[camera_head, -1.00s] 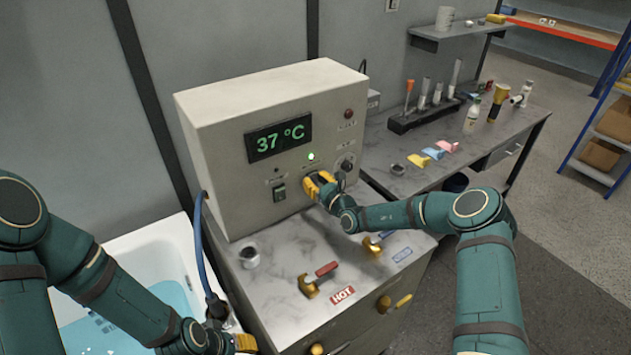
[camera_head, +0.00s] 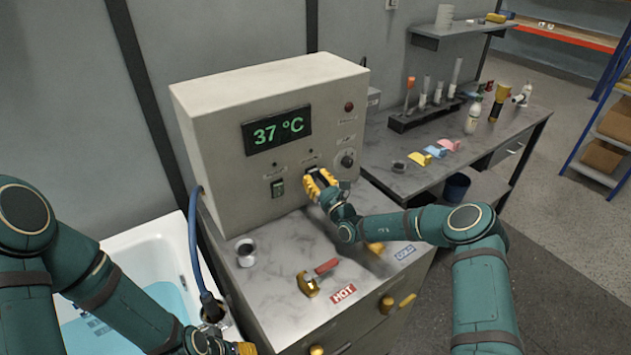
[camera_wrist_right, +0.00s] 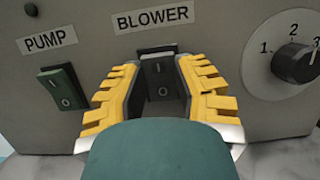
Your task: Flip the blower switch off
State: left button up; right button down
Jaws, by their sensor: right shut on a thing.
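The blower switch (camera_wrist_right: 158,78) is a dark rocker under the BLOWER label in the right wrist view. Its upper part stands out and the O mark shows on its lower part. My right gripper (camera_head: 313,180) is at the switch on the control box (camera_head: 225,150). Its yellow fingers (camera_wrist_right: 158,95) are on both sides of the switch, shut on it. The small lamp (camera_head: 310,152) above the switch is dark. My left gripper (camera_head: 243,348) shows only partly at the bottom edge, and its opening cannot be told.
The green pump switch (camera_head: 277,188) is left of the blower switch, and a dial (camera_wrist_right: 297,62) is to its right. A blue hose (camera_head: 196,240) hangs beside the bathtub (camera_head: 150,242).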

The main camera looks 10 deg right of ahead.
jog(key=shift+r, duration=0.15)
jog(key=c, duration=0.7)
grip_release()
jog(key=shift+o, duration=0.2)
jog(key=shift+s+d+f, duration=0.1)
jog(key=shift+s+f, duration=0.1)
jog(key=s+d, duration=0.4)
jog(key=s, duration=0.5)
jog(key=s+d, duration=0.3)
jog(key=s, duration=0.7)
jog(key=shift+d, duration=0.4)
